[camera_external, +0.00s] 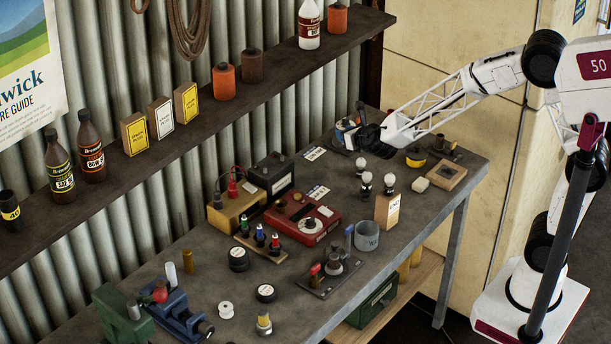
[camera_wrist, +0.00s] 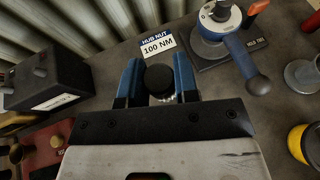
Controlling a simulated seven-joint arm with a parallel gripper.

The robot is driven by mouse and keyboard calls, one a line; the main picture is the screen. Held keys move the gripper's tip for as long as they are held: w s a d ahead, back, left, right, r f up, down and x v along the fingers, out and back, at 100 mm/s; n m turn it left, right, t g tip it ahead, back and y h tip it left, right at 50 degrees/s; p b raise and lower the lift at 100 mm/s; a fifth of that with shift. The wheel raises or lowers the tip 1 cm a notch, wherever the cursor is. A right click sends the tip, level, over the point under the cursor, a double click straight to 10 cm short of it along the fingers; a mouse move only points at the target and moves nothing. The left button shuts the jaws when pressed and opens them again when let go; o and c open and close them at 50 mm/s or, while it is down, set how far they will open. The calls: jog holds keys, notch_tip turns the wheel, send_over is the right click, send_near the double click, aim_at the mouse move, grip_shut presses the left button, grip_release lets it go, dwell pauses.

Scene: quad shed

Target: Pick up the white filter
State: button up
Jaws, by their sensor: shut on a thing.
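My gripper (camera_wrist: 158,78) shows two blue fingers in the wrist view, on either side of a round thing with a black top and a pale, ridged lower edge. I take this to be the white filter (camera_wrist: 170,97); most of its side is hidden by the fingers and the gripper body. The fingers are shut on it. In the outside view my gripper (camera_external: 362,137) is low over the far end of the bench. The filter cannot be made out there, and whether it touches the bench is unclear.
A card reading "HUB NUT 100 NM" (camera_wrist: 157,47) lies just beyond the gripper. A blue-handled tool (camera_wrist: 240,45) stands to the right. A black battery (camera_wrist: 45,85) and a red tester (camera_external: 303,218) are to the left. Bulbs and a small box (camera_external: 387,210) stand nearer the front.

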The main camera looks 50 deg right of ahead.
jog(key=shift+s+d, duration=0.4)
jog(key=shift+s, duration=0.5)
jog(key=shift+s+d, duration=0.35)
jog(key=shift+s, duration=0.5)
